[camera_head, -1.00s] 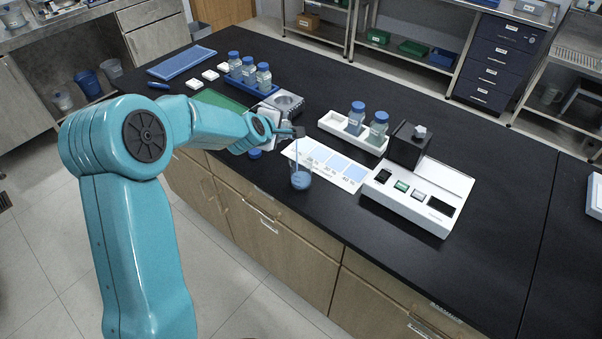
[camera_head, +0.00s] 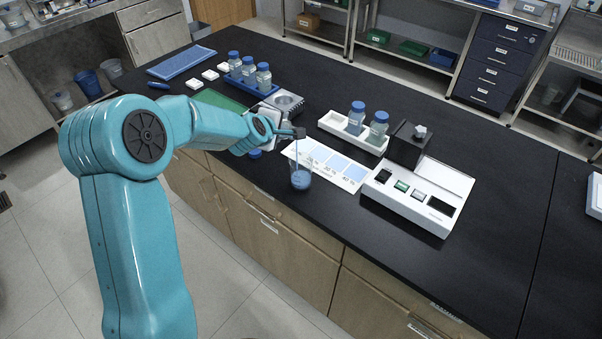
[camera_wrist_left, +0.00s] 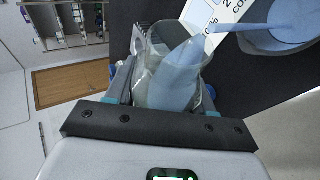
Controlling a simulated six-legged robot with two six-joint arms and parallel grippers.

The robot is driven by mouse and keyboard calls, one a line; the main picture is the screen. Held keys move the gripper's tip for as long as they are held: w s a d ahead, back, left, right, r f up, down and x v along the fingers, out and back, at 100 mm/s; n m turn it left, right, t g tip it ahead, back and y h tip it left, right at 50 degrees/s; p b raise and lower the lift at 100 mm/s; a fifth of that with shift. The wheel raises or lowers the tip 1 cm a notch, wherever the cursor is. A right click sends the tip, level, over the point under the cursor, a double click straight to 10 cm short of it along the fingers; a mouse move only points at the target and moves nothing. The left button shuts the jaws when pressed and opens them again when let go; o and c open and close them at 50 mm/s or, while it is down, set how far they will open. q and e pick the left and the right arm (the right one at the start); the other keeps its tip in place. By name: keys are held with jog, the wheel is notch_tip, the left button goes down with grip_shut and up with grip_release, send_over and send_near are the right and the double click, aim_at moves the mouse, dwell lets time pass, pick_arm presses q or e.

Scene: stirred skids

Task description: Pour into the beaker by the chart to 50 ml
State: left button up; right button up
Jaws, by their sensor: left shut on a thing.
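A clear beaker (camera_head: 301,181) stands on the black bench in front of a white chart (camera_head: 345,173) with blue-shaded patches. Blue liquid fills its lower part; I cannot read the level. My left gripper (camera_head: 284,135) is behind and above the beaker. In the left wrist view it is shut on a clear glass bottle (camera_wrist_left: 158,82), tilted, with blue liquid inside. A thin blue stream (camera_head: 297,153) runs from its mouth into the beaker, which also shows in the wrist view (camera_wrist_left: 275,40). My right gripper is not in view.
A blue cap (camera_head: 254,154) lies near the bench's front edge. A white rack (camera_head: 335,128) with two blue-capped bottles stands behind the chart. A white instrument (camera_head: 420,205) is on the right, a blue rack (camera_head: 241,86) of bottles at the back left.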

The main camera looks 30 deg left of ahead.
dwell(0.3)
pick_arm(q)
jog(key=shift+f+b, duration=0.15)
jog(key=shift+b, duration=0.25)
jog(key=n+h+b, duration=0.1)
jog(key=b, duration=0.2)
jog(key=shift+f, duration=0.3)
jog(key=shift+d+h+b, duration=0.15)
jog(key=shift+h+b, duration=0.25)
jog(key=shift+h, duration=0.1)
jog(key=shift+r+n, duration=0.2)
jog(key=shift+n, duration=0.1)
jog(key=shift+r, duration=0.1)
jog(key=shift+r, duration=0.1)
